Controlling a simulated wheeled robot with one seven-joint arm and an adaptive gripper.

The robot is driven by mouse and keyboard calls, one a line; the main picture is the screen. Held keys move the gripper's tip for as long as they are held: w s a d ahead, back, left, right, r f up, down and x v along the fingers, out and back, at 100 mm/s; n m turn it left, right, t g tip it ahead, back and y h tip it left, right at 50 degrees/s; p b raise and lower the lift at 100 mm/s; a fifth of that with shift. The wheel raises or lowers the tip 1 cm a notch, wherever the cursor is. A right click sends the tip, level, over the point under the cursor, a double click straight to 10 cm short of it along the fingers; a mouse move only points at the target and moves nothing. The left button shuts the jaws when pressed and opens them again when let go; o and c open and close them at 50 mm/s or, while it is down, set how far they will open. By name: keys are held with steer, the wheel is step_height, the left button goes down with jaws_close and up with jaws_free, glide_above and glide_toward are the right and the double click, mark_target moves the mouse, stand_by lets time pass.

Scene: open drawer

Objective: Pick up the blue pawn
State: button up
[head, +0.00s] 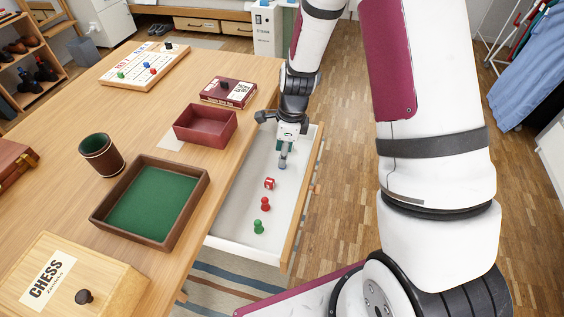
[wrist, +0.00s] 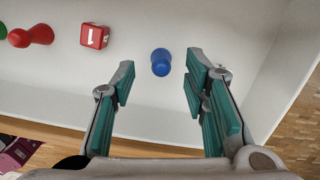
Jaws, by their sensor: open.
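The blue pawn (wrist: 161,62) is in the open drawer (head: 230,248), seen in the wrist view just beyond and between my fingertips. In the head view I cannot make it out; my gripper seems to hide it. My gripper (head: 284,152) points down into the drawer near its far end. In the wrist view my gripper (wrist: 160,82) has its two green-padded fingers apart, with nothing between the pads. The pawn looks clear of both fingers.
A red die (head: 269,183), a red pawn (head: 265,204) and a green pawn (head: 259,227) lie in the drawer nearer the front. The drawer's side wall (wrist: 283,75) is right of my fingers. The table holds a red box (head: 190,137) and green-lined tray (head: 198,218).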

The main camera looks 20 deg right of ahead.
step_height(320, 180, down, 3)
steer(key=shift+w+a+f+b, duration=0.15)
steer(key=shift+b, duration=0.15)
steer(key=c, duration=0.8)
steer(key=shift+c, duration=0.2)
